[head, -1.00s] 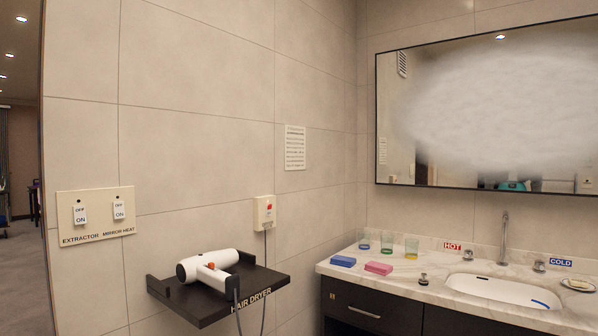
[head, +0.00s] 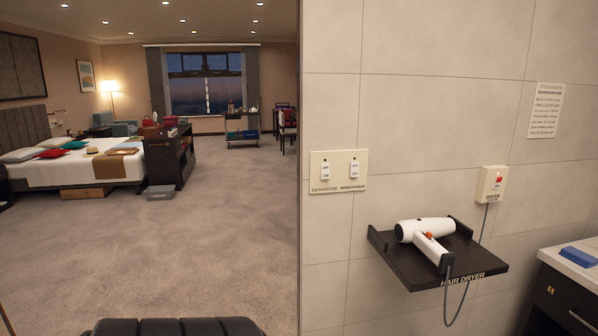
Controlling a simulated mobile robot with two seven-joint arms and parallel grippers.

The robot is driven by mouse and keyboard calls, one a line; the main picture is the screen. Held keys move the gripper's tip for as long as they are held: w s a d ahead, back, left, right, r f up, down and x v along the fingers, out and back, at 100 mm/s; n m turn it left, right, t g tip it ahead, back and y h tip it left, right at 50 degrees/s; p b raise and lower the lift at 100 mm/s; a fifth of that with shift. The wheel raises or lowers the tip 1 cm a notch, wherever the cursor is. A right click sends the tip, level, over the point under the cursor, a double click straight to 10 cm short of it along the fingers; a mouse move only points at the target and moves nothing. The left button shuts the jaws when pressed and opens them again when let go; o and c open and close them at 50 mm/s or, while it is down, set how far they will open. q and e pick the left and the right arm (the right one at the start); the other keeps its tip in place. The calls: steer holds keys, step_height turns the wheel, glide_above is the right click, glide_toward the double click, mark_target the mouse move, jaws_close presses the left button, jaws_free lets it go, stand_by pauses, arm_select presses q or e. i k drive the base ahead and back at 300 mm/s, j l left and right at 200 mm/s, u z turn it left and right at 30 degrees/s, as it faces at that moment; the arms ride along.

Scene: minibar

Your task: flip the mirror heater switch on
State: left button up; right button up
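A cream switch plate (head: 338,172) with two white rocker switches is on the tiled wall, close to the wall's left edge. The right-hand one is the mirror heater switch (head: 354,169); the earlier frame shows its label as mirror heat. The left-hand one is the extractor switch (head: 325,171). The lettering is too small now to tell which way either rocker is set. Neither of my grippers is in view.
A black shelf (head: 408,276) with a white hair dryer (head: 428,232) juts from the wall below and right of the plate. A cream socket box (head: 492,184) with a cord is above it. A dark counter cabinet (head: 560,300) stands at right. Open carpet (head: 190,240) lies left.

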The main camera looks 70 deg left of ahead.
mark_target(354, 167)
steer(key=u, duration=1.7)
steer(key=i+l+u, duration=0.4)
steer(key=j, duration=0.1)
